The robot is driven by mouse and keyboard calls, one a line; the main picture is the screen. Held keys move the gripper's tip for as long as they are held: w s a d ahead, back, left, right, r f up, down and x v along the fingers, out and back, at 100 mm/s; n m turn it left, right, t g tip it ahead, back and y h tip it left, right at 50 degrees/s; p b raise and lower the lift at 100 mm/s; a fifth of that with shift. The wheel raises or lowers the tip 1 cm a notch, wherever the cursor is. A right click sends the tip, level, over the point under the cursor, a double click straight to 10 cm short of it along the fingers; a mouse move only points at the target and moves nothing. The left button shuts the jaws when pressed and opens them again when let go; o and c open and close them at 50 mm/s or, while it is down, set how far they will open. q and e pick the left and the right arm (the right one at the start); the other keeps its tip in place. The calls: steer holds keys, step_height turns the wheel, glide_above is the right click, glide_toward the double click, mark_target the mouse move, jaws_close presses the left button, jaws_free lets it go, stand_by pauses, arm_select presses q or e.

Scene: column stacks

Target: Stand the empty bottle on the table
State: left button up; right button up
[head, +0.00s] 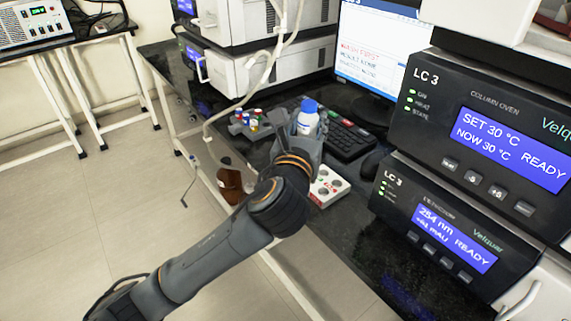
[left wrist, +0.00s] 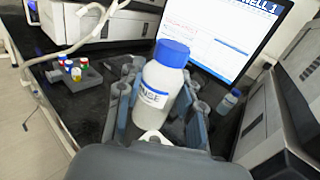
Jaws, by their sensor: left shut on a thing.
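A white bottle with a blue cap (head: 307,121) is held upright in my left gripper (head: 298,143), over the dark table (head: 350,235). In the left wrist view the same bottle (left wrist: 160,88) stands between the fingers, which close on it from both sides. Its label is partly readable and ends in "NSE". I cannot tell whether it is empty. Its base is hidden, so I cannot tell whether it touches the table. My right gripper is not in view.
A grey rack of coloured vials (head: 240,128) stands left of the gripper. A keyboard (head: 350,140), mouse (head: 372,163) and white block with round wells (head: 328,188) lie to the right. A small blue-capped bottle (left wrist: 229,101) shows in the wrist view. Stacked instruments (head: 470,140) bound the right.

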arm_select(q)
steer(key=w+a+f+b, duration=0.1)
steer(key=w+f, duration=0.2)
steer(key=w, duration=0.1)
steer(key=w+a+f+b, duration=0.1)
steer(key=w+f, duration=0.2)
steer(key=w, duration=0.1)
steer(key=w+a+f+b, duration=0.1)
steer(key=w+f+b, duration=0.1)
steer(key=w+f, duration=0.1)
steer(key=shift+w+a, duration=0.35)
steer(key=shift+w, duration=0.4)
steer(key=shift+w+a+f, duration=0.1)
steer(key=shift+w+f, duration=0.15)
steer(key=shift+f, duration=0.05)
step_height(320, 180, down, 3)
steer(key=shift+w+f+b, duration=0.1)
steer(key=shift+w+b, duration=0.05)
steer(key=shift+b, duration=0.6)
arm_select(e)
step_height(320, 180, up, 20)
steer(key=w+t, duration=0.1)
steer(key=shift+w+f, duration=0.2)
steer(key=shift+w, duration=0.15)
arm_select(q)
steer(key=shift+f, duration=0.15)
steer(key=o, duration=0.9)
steer(key=shift+c, duration=0.2)
